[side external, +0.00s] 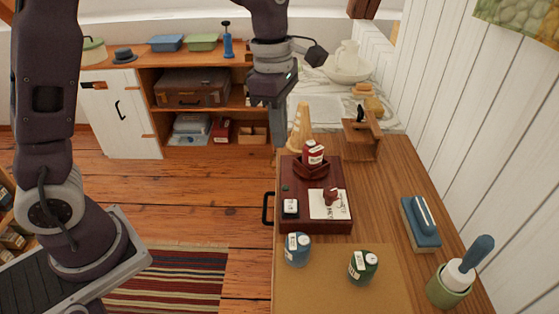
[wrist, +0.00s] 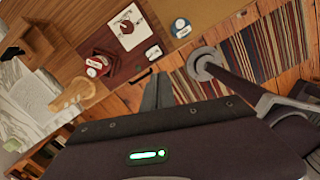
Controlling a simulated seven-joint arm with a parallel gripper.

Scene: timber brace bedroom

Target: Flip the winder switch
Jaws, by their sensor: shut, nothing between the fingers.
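My gripper (side external: 278,138) hangs pointing down, shut and empty, above the left edge of the wooden desk, left of a tan cone (side external: 300,127). Its fingers (wrist: 157,92) also show in the wrist view. No part is clearly recognisable as the winder switch. A wooden stand (side external: 362,135) with a small dark piece (side external: 360,114) on it stands right of the cone; the stand shows at the left edge of the wrist view (wrist: 28,45). A small black block with a white label (side external: 290,207) sits on a dark red tray (side external: 315,226). The gripper touches none of these.
The tray also bears a red bottle (side external: 313,153), a paper (side external: 322,205) and a stamp (side external: 331,195). Blue (side external: 297,249) and green (side external: 363,267) jars, a blue-topped block (side external: 421,221) and a green pot (side external: 449,287) stand nearer. A low cabinet (side external: 150,77) stands behind.

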